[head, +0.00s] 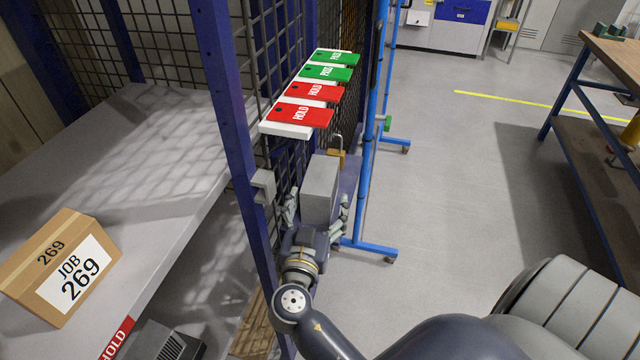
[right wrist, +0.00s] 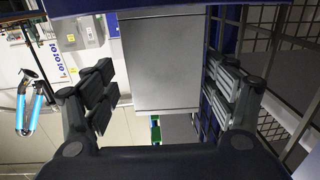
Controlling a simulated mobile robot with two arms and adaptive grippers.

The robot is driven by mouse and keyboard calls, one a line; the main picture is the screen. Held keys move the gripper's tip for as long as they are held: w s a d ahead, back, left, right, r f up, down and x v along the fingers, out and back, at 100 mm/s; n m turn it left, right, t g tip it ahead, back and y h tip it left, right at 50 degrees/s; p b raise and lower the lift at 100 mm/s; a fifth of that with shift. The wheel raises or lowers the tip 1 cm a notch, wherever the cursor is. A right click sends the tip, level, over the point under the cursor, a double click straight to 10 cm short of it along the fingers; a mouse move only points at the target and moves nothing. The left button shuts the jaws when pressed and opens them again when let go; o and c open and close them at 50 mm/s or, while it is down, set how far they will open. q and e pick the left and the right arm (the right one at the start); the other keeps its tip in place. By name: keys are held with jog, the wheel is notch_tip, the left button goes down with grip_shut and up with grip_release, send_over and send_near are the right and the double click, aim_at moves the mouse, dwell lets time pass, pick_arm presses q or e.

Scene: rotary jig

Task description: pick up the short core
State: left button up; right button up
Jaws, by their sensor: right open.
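My right gripper (head: 317,215) is in the lower middle of the head view, beside the blue cage post. Its fingers stand apart on either side of a plain grey rectangular block (head: 320,188). In the right wrist view the same grey block (right wrist: 163,62) lies between the two open fingers, with gaps visible at both sides. I see nothing marked as the short core, and cannot tell whether this block is it. My left gripper is not in view.
A brass padlock (head: 336,157) hangs just beyond the block. Red HOLD and green tags (head: 306,115) lie on a white rack along the mesh. A JOB 269 carton (head: 62,265) sits on the left shelf (head: 150,215).

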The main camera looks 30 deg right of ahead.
jog(key=shift+w+d+r, duration=0.1)
jog(key=shift+w+d, duration=0.05)
jog(key=shift+d, duration=0.1)
jog(key=shift+w+d, duration=0.2)
jog(key=shift+w, duration=0.15)
jog(key=p+x, duration=0.1)
jog(key=x, duration=0.2)
jog(key=p+x, duration=0.1)
jog(key=shift+w+f+p, duration=0.3)
jog(key=shift+p, duration=0.05)
jog(key=shift+w+d+f, duration=0.15)
jog(key=c, duration=1.6)
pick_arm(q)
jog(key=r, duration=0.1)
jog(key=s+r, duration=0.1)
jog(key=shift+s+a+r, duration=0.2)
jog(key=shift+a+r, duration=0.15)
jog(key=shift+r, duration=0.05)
pick_arm(e)
jog(key=shift+c, duration=0.8)
